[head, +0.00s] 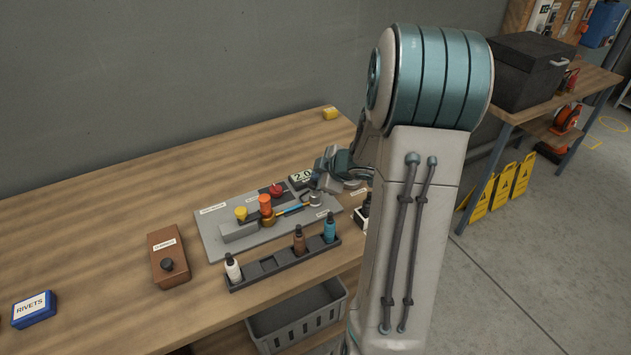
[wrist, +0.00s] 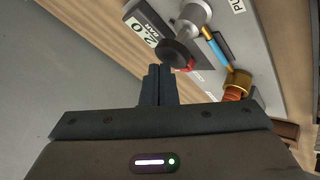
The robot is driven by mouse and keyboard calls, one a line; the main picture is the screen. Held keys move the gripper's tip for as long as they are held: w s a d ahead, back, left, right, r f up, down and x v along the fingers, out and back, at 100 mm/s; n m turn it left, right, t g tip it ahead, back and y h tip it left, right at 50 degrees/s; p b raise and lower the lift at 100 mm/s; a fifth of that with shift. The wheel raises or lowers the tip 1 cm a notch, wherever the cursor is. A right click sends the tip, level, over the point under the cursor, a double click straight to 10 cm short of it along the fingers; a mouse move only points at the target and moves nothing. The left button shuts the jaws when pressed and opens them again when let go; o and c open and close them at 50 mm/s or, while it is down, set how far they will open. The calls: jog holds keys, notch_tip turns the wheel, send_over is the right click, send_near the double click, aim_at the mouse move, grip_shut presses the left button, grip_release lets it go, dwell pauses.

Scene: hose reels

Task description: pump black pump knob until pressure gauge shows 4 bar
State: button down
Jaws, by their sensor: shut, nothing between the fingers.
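The black pump knob (wrist: 173,54) sits on top of a grey pump cylinder (wrist: 196,16) in the wrist view. The pressure gauge display (head: 302,177) reads 2.0 in the head view; it also shows in the wrist view (wrist: 153,37), with "2.0 BAR" beside the knob. My gripper (wrist: 160,70) is shut and empty, its fingertips close to the black knob. I cannot tell whether they touch it. In the head view my gripper is over the right end of the grey plate (head: 214,241), partly hidden by my arm.
The plate also carries a yellow knob (head: 241,213), an orange knob (head: 265,202), a red knob (head: 276,190) and a blue hose. A dark rack (head: 265,267) with bottles stands in front. A brown box (head: 168,262) is to the left. The table's left part is mostly clear.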

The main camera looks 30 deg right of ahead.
jog(key=shift+f+b, duration=0.65)
jog(key=shift+f, duration=0.35)
dwell(0.6)
dwell(0.3)
jog(key=shift+r+p, duration=1.75)
jog(key=shift+p, duration=0.3)
notch_tip(320, 180, up, 5)
jog(key=p, duration=0.5)
jog(key=shift+p, duration=0.3)
dwell(2.0)
